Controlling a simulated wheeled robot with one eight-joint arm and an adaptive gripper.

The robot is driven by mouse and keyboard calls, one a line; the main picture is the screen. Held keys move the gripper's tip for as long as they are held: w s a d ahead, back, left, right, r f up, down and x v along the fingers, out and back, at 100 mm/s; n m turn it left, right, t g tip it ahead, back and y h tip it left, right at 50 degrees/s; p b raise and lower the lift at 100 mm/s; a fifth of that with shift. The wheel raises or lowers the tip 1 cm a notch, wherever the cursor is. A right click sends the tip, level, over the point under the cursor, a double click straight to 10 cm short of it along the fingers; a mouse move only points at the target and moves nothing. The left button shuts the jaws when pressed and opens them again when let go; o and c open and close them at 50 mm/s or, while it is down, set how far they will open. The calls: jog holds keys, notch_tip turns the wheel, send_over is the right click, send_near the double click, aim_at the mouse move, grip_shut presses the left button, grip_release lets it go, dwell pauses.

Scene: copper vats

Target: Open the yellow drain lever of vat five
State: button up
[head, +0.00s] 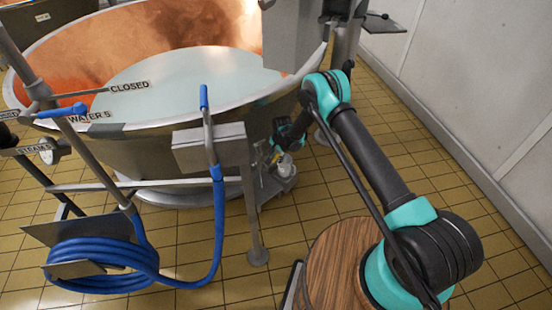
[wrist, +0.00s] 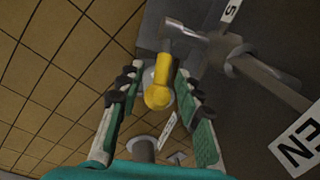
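The yellow drain lever (wrist: 158,88) is in the middle of the wrist view, on a grey fitting, its rounded end toward the camera. My gripper (wrist: 155,78) has its two fingers spread, one on each side of the lever. A gap shows between the lever and the left finger; the right finger is closer, and I cannot tell if it touches. In the head view my gripper (head: 276,150) is low beside the right side of the large copper vat (head: 165,130). The lever is too small there to make out clearly.
A "5" tag (wrist: 230,10) and a sign ending in "EN" (wrist: 302,142) lie right of the lever. A metal stand with a grey box (head: 210,147) and a coiled blue hose (head: 95,265) stand in front of the vat. A wooden round top (head: 335,250) is below my arm.

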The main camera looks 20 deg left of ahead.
grip_shut()
dwell(0.6)
